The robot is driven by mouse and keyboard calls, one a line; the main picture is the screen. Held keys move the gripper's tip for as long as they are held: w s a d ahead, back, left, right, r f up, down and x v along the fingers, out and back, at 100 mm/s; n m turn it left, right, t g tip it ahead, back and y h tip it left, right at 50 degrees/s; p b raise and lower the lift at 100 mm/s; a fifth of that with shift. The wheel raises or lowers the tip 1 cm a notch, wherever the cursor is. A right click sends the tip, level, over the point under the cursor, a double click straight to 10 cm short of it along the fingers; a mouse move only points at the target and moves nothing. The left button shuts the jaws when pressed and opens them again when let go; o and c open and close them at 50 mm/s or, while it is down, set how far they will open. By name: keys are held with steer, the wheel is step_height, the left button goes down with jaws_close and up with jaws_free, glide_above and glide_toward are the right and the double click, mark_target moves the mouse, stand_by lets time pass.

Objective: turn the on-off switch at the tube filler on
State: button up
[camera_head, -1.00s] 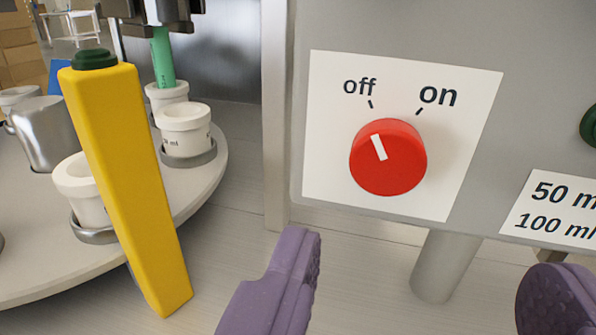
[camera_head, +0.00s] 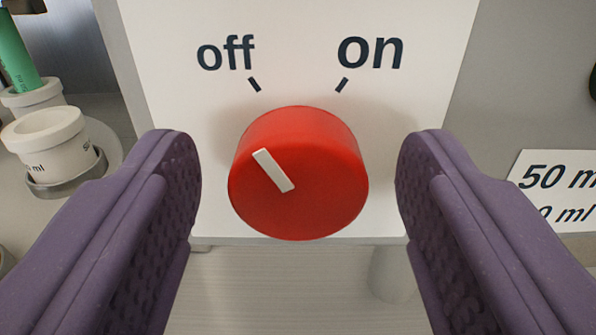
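The on-off switch (camera_head: 310,195) is a round red knob on a white label plate (camera_head: 300,30) on the front of the tube filler (camera_head: 525,85). Its white mark points up and left, toward the "off" tick; the "on" tick is at upper right. My gripper (camera_head: 298,185) has two purple fingers, one on each side of the knob. It is open. A gap shows between each finger and the knob, so neither finger appears to touch it.
At the left, white jars (camera_head: 50,145) stand in metal holders on the turntable, with a green tube (camera_head: 16,52) above one. A "50 ml / 100 ml" label (camera_head: 555,185) is at the right. Below the panel is a pale surface (camera_head: 290,285).

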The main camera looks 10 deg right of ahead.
steer(key=c, duration=0.9)
steer(key=shift+c, duration=0.2)
steer(key=shift+m, duration=0.3)
steer(key=m+p, duration=0.3)
steer(key=m, duration=0.2)
steer(key=shift+d, duration=0.1)
steer(key=m+p, duration=0.2)
steer(key=m, duration=0.4)
steer(key=shift+s+d+f, duration=0.1)
steer(key=o, duration=1)
